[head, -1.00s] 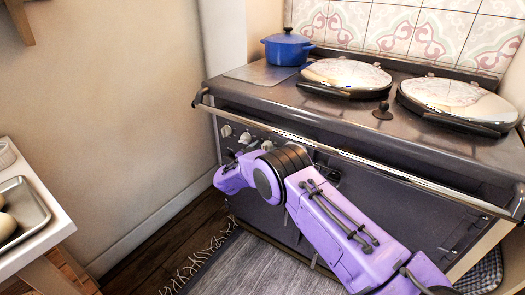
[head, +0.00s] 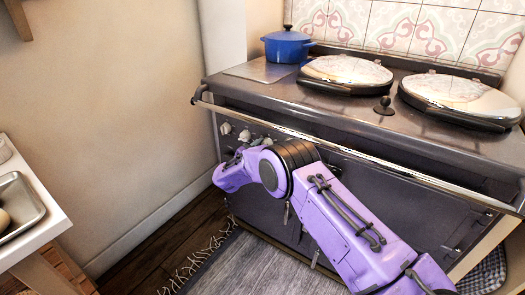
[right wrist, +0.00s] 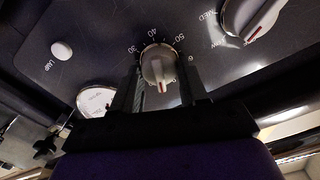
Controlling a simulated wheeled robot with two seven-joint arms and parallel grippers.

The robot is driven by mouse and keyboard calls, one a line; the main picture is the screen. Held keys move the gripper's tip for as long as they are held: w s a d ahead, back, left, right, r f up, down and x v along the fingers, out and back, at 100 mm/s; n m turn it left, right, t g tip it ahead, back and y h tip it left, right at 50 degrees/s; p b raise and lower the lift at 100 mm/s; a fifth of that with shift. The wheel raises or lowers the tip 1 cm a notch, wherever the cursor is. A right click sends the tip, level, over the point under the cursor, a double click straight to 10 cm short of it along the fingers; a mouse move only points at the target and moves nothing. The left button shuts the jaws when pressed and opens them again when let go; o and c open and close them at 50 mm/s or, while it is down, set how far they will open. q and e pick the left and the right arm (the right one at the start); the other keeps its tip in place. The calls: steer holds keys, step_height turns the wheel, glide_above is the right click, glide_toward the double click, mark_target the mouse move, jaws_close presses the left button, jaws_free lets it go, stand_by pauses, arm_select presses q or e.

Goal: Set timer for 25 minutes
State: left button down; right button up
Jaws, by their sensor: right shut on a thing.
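The timer knob (right wrist: 157,62) is a pale round knob with a red mark, ringed by minute numbers, of which 30, 40 and 50 can be made out. Its red mark points down the picture, toward my palm, where no numbers show. My right gripper (right wrist: 160,80) is shut on this knob, one dark finger on each side. In the head view my right gripper (head: 238,153) is at the left end of the stove front (head: 385,185), just below the knob row, mostly hidden by my purple wrist. My left gripper is not in view.
A knob with MED marking (right wrist: 255,15), a LAMP button (right wrist: 62,50) and a white dial (right wrist: 97,100) surround the timer. A chrome rail (head: 350,154) runs above the knobs. A blue pot (head: 287,46) stands on top. A table with a tray (head: 20,205) is at left.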

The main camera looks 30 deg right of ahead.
steer(key=shift+s+f+m+b, duration=0.15)
steer(key=shift+m+b, duration=1.8)
steer(key=shift+m, duration=1.45)
steer(key=shift+w+f+m+b, duration=0.15)
steer(key=shift+m+b, duration=1.85)
steer(key=shift+m, duration=1.4)
steer(key=shift+s+f+m+b, duration=0.15)
steer(key=shift+m+b, duration=1.8)
steer(key=shift+m, duration=1.45)
steer(key=o, duration=1)
steer(key=shift+d, duration=0.1)
steer(key=shift+r, duration=0.1)
